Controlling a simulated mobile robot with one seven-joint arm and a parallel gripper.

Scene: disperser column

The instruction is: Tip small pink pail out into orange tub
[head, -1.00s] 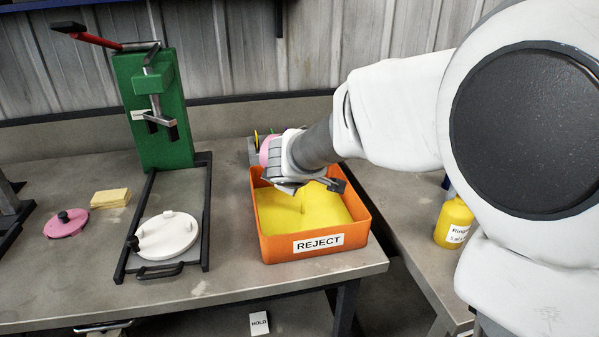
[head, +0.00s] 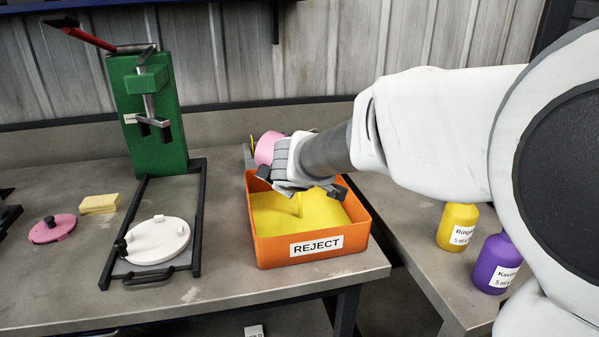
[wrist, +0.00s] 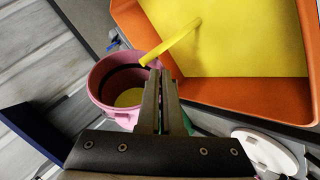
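The small pink pail (head: 268,147) hangs tilted at the back left of the orange tub (head: 265,254). In the wrist view the pail (wrist: 103,82) shows its open mouth, a dark band inside and some yellow content. The tub, labelled REJECT, holds a broad layer of yellow material. My gripper (wrist: 163,82) has its fingers close together at the pail's rim, shut on it. The exact contact is partly hidden.
A green press (head: 150,120) stands left, with a white round plate (head: 158,242) in its black frame. A yellow pad stack (head: 99,204) and pink lid (head: 52,228) lie further left. Yellow (head: 458,226) and purple (head: 496,262) bottles stand right, beyond a gap between benches.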

